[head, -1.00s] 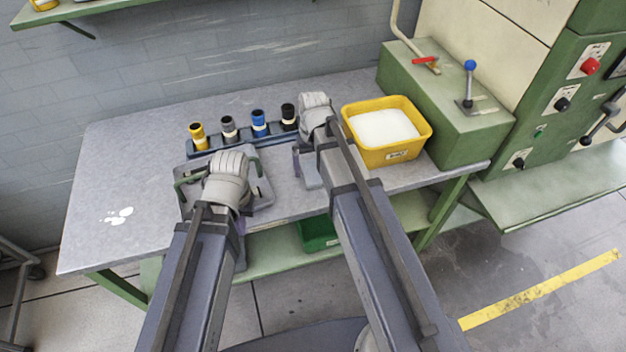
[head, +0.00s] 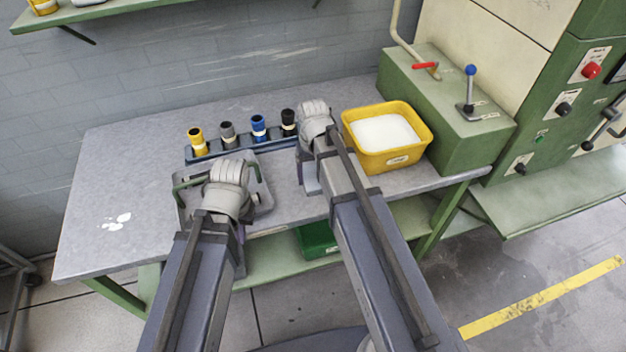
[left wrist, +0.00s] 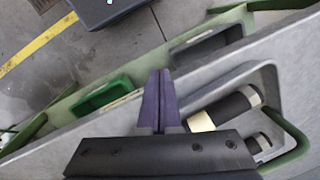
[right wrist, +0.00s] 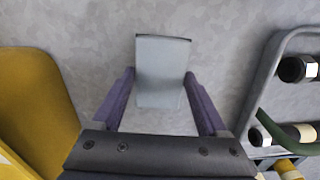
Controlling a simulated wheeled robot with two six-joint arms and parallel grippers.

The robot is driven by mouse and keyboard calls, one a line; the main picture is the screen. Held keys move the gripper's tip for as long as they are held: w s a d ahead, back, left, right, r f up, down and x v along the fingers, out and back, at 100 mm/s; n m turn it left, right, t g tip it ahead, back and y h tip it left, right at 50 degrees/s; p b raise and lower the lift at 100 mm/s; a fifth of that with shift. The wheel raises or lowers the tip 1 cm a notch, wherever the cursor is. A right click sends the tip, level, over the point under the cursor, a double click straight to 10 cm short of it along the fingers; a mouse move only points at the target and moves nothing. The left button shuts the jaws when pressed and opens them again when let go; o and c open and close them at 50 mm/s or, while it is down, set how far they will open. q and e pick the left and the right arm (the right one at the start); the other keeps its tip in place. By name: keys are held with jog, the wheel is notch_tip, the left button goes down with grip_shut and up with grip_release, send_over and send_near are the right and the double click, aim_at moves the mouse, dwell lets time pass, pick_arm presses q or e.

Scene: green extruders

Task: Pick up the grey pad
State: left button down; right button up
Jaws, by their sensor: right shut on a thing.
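The grey pad (right wrist: 162,72) is a small light grey block with a dark far edge. In the right wrist view it sits between the two purple fingers of my right gripper (right wrist: 161,82), which is shut on it, over the grey table top. In the head view a bit of the pad (head: 311,178) shows beside my right wrist, mostly hidden by the arm. My left gripper (left wrist: 159,80) is shut with its fingers together and nothing visible between them, by the front table edge, beside a grey tray (left wrist: 272,85) with dark cylinders.
A yellow bin (head: 405,158) with white contents stands right of my right gripper. A rack (head: 190,157) with several coloured cylinders stands behind. A green machine (head: 450,125) is at the right. A green bin (head: 318,240) sits on the lower shelf.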

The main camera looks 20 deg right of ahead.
aim_at(313, 177)
jog(key=shift+c, duration=0.5)
notch_tip(313, 177, up, 10)
jog(key=p, duration=1)
jog(key=o, duration=0.8)
jog(key=c, duration=0.6)
